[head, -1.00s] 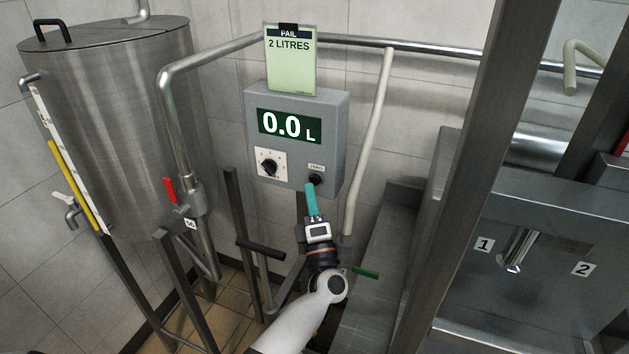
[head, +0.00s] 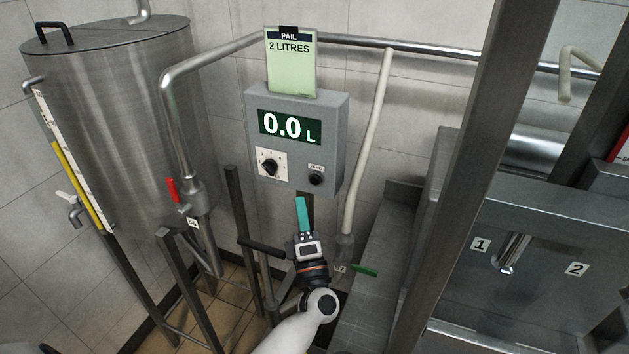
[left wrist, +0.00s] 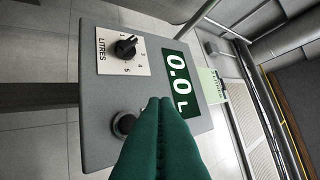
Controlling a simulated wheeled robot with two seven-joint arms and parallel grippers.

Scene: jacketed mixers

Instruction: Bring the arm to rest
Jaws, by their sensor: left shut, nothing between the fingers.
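My left gripper (head: 301,200) has teal fingers that are shut with nothing between them. In the head view it is just below the grey meter box (head: 297,140), apart from it. The box carries a display (head: 290,127) reading 0.0 L, a black selector knob (head: 268,163) and a round black button (head: 316,179). In the left wrist view the shut fingers (left wrist: 160,104) point toward the box, and the button (left wrist: 124,124) shows beside them. My right gripper is in neither view.
A steel tank (head: 115,110) stands at the left, with a red-handled valve (head: 171,190) beside it. A green valve handle (head: 363,271) is to the right of my wrist. A steel post (head: 470,150) crosses the right side. A card (head: 291,65) reads PAIL 2 LITRES.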

